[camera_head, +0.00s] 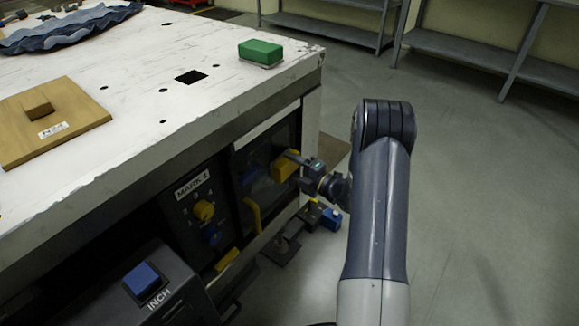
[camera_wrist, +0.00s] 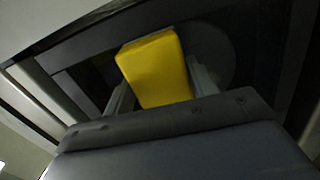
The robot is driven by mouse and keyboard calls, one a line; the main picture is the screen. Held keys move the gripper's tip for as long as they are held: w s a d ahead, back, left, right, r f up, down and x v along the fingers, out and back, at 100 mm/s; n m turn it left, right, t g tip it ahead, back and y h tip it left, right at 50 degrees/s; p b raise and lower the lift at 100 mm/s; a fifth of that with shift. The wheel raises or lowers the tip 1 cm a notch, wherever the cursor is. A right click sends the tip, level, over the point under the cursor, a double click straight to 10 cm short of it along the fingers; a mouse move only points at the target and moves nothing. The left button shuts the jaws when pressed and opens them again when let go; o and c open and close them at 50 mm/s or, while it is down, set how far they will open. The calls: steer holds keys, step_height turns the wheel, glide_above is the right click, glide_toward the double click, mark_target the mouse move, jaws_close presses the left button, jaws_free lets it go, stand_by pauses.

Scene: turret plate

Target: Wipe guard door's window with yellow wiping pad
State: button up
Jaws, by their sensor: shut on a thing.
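My gripper (camera_head: 296,163) is shut on the yellow wiping pad (camera_head: 284,167). The pad is also large in the wrist view (camera_wrist: 156,70), between the two fingers. The guard door's dark window (camera_head: 262,172) is in the front of the machine, under the white top. The pad is in front of the window, at its right part. It looks close to the glass, but I cannot tell whether it touches. A yellow handle (camera_head: 252,214) is below and left of the pad. In the wrist view the dark window (camera_wrist: 90,70) lies behind the pad.
A green block (camera_head: 261,51) and a wooden board (camera_head: 45,125) lie on the white top (camera_head: 150,70). A blue object (camera_head: 331,219) is low near the floor. Floor at right is clear.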

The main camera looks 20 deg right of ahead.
mark_target(294, 165)
steer(key=shift+s+d+p, duration=0.3)
steer(key=shift+s+d, duration=0.75)
steer(key=shift+d, duration=0.2)
steer(key=shift+v, duration=1.4)
steer(key=shift+s+a, duration=0.1)
steer(key=shift+a, duration=0.05)
steer(key=shift+s+p, duration=0.1)
steer(key=shift+p, duration=0.2)
steer(key=v, duration=0.2)
steer(key=shift+s+d+p, duration=0.25)
steer(key=shift+s+p, duration=0.05)
steer(key=shift+p, duration=0.05)
